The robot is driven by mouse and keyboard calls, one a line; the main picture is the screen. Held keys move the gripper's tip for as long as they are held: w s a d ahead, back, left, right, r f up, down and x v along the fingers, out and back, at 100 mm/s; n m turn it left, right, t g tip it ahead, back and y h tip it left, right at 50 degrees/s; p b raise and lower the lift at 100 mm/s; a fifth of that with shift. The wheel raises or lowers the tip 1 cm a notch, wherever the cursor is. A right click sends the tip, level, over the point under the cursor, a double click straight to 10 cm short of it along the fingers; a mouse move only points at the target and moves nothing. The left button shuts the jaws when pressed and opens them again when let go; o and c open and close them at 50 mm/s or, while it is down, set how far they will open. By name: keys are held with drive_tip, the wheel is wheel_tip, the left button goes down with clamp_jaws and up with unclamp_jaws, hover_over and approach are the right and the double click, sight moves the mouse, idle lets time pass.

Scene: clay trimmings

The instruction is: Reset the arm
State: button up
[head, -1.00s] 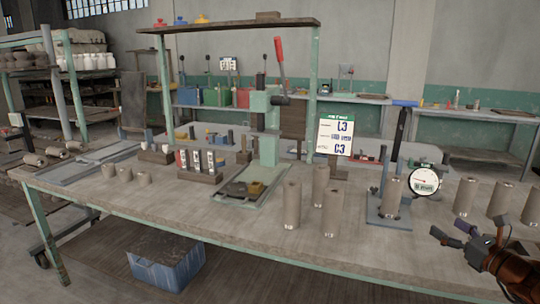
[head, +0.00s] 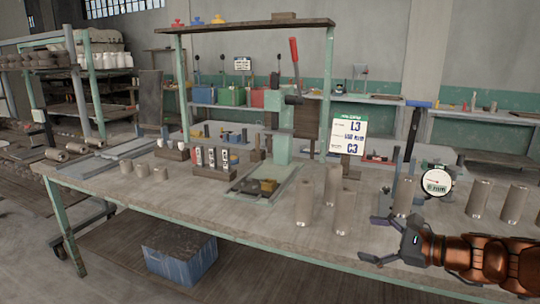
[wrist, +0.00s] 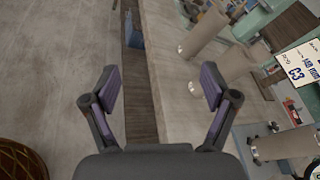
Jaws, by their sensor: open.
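My gripper (head: 376,240) is in the head view at the lower right, over the front edge of the workbench (head: 250,215). In the wrist view my gripper (wrist: 160,88) shows two dark fingers with purple pads, spread wide apart. Nothing is between them. Below the fingers are the bench edge and the floor. My copper-coloured arm comes in from the right edge of the head view.
Clay cylinders (head: 304,202) stand close to my gripper on the bench. A dial gauge stand (head: 436,182), a sign (head: 348,137) and a green lever press (head: 281,140) stand behind. A blue bin (head: 182,252) is under the bench. The front floor is clear.

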drive_tip(key=s+a+f+n+g, duration=0.2)
drive_tip(key=s+a+n+g, duration=0.3)
drive_tip(key=a, duration=0.4)
drive_tip(key=s+a+f+n+g+h, duration=0.3)
drive_tip(key=s+f+n, duration=0.15)
drive_tip(key=s, duration=0.55)
drive_tip(key=s+a+f+n+g+h, duration=0.25)
drive_tip(key=s+n, duration=0.35)
drive_tip(key=s, duration=0.3)
drive_tip(key=s+d+f+n+g+h, duration=0.25)
drive_tip(key=s+d+n+h, duration=0.3)
drive_tip(key=s+d, duration=0.5)
wheel_tip(320, 180, up, 13)
drive_tip(key=a+m+t+p, duration=0.1)
drive_tip(key=p, duration=1.1)
drive_tip(key=shift+w, duration=0.35)
